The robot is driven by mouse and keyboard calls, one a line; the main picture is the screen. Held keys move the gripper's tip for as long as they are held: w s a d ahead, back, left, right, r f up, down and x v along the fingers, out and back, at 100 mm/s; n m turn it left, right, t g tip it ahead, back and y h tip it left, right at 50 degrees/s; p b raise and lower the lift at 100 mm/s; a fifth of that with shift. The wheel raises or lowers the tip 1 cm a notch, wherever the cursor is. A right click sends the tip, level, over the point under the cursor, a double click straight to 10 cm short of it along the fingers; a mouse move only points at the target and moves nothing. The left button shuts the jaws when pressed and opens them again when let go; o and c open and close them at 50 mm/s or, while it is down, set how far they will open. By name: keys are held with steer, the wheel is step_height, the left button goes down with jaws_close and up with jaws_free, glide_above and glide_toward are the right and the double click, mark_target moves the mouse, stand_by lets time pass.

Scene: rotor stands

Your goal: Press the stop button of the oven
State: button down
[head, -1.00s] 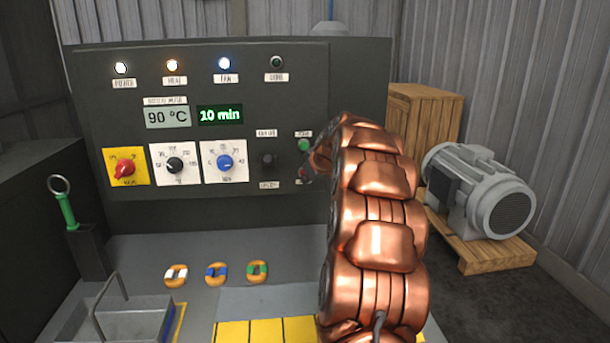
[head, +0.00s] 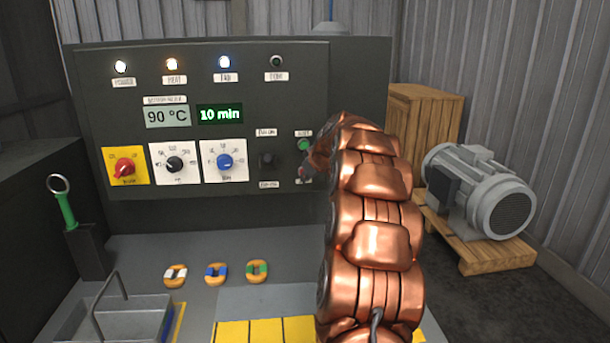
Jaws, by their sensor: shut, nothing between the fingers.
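The oven's control panel (head: 230,120) faces me. A green button (head: 304,145) is at its right side with a small label above it. Below it, at the stop button's spot, the dark end of my gripper (head: 305,171) covers most of what is there. The stop button itself is hidden, and a bit of pale label shows below. My gripper is shut and empty, close against the panel; I cannot tell whether it touches the button. My copper arm hides the panel right of it.
The power, heat and fan lamps glow; the done lamp (head: 277,62) is dark. The displays (head: 220,114) read 90 °C and 10 min. Several knobs and a black switch (head: 268,159) sit left of my gripper. A motor (head: 480,190) on a pallet stands right.

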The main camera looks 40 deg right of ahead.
steer(key=shift+w+d, duration=0.25)
steer(key=shift+w, duration=0.05)
stand_by(0.7)
steer(key=shift+s, duration=0.1)
steer(key=shift+s+a+b, duration=0.5)
steer(key=shift+s+b, duration=0.05)
steer(key=shift+b, duration=0.35)
steer(key=s+a+b, duration=0.1)
steer(key=s, duration=0.1)
steer(key=s+a+b, duration=0.2)
stand_by(0.5)
stand_by(0.7)
